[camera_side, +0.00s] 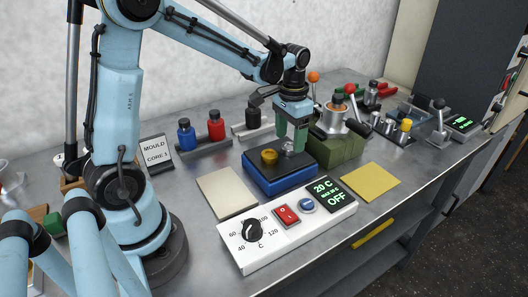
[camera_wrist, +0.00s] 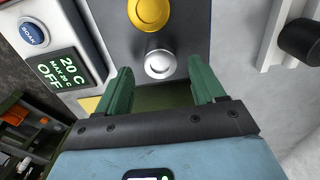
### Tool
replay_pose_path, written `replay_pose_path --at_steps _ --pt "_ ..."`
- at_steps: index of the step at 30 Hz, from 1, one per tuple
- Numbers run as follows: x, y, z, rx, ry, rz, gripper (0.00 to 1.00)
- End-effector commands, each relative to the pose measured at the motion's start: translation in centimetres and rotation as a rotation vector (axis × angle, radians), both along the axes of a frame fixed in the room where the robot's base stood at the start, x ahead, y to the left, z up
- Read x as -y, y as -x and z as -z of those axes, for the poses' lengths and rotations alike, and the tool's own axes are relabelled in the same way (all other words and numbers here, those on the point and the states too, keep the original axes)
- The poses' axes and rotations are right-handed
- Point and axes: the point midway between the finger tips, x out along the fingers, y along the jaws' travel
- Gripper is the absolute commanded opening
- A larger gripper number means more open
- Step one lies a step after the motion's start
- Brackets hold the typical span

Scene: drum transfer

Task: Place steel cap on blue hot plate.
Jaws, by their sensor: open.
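The blue hot plate (camera_side: 282,181) has a dark top and stands in the middle of the bench in the side view; its dark top (camera_wrist: 185,32) also shows in the wrist view. The small round steel cap (camera_wrist: 160,64) appears to rest on that top, beside the brass-coloured cap (camera_wrist: 149,13). In the side view the brass-coloured cap (camera_side: 269,157) is plain, and the steel cap (camera_side: 288,148) is partly hidden by a finger. My gripper (camera_wrist: 160,68) is open, its green fingers on either side of the steel cap with a gap at each side.
A white control box (camera_side: 287,225) with a dial, red switch and display reading 20 C and OFF stands in front. A green block with a lever press (camera_side: 335,147) is close on the right. Beige (camera_side: 227,193) and yellow (camera_side: 370,182) pads lie flat on either side.

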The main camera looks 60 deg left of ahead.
Motion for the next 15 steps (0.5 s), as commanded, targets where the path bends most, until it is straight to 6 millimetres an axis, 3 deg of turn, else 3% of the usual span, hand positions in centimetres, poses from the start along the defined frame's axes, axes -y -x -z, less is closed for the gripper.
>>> replay_pose_path --at_steps 15 --pt "0.0 0.0 -8.4 0.0 0.0 0.0 0.69"
